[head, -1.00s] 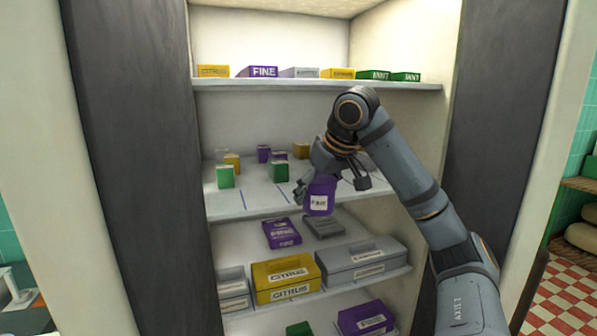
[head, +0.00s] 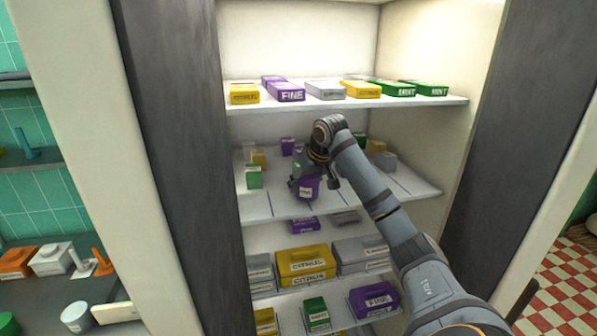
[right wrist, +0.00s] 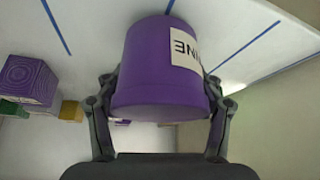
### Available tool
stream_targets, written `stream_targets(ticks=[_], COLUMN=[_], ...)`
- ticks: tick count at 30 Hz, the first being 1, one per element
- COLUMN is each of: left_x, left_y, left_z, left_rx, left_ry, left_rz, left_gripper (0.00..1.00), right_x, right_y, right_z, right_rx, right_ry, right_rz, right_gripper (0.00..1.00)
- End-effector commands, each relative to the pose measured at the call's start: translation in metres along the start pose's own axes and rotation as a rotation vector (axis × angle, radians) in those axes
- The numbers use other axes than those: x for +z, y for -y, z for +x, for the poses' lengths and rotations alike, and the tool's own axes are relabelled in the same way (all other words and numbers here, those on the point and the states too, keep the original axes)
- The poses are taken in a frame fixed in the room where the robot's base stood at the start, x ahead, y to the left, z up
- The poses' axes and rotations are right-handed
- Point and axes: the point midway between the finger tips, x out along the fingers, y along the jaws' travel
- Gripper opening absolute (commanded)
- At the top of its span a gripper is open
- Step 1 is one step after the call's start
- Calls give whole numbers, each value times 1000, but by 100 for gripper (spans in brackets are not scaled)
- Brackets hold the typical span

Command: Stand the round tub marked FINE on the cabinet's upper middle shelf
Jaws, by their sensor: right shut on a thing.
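The purple round tub (head: 307,190) has a white label too small to read in the head view. It also shows in the right wrist view (right wrist: 150,65), where the label is turned over and partly visible, ending in "INE". My right gripper (head: 305,180) is shut on the tub's sides, one finger on each side. The tub looks upright at the front part of the shelf with blue lines (head: 395,187), the second from the top. I cannot tell if its base touches the shelf. My left gripper is not in view.
Small boxes stand further back on that shelf, including a green one (head: 254,177) left of the tub. The shelf above (head: 440,101) holds a row of flat boxes. Lower shelves hold larger boxes, including a yellow one (head: 302,262). Shelf front right of the tub is bare.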

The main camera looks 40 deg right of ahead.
Motion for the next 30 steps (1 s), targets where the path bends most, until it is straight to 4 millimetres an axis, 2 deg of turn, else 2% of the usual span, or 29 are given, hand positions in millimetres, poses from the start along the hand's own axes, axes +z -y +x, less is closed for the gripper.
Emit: stream_targets(ticks=[2,5,11,12,15,28,29,30], left_x=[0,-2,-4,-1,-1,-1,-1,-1], left_y=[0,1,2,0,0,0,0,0], left_z=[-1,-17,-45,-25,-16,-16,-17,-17], left_rx=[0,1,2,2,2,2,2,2], left_ry=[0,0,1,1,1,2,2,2], left_rz=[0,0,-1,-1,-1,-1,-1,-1], left_gripper=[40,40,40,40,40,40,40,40], right_x=[-1,-10,-36,-26,-22,-21,-21,-22], right_y=[0,2,2,1,0,0,0,0], right_z=[0,0,15,30,35,36,35,35], right_rx=[0,-2,-4,1,1,1,0,0], right_ry=[-1,4,4,3,1,2,3,2], right_rz=[0,-1,-1,-3,-2,-2,-2,-2], right_gripper=[31,31,31,31,31,31,70,76])
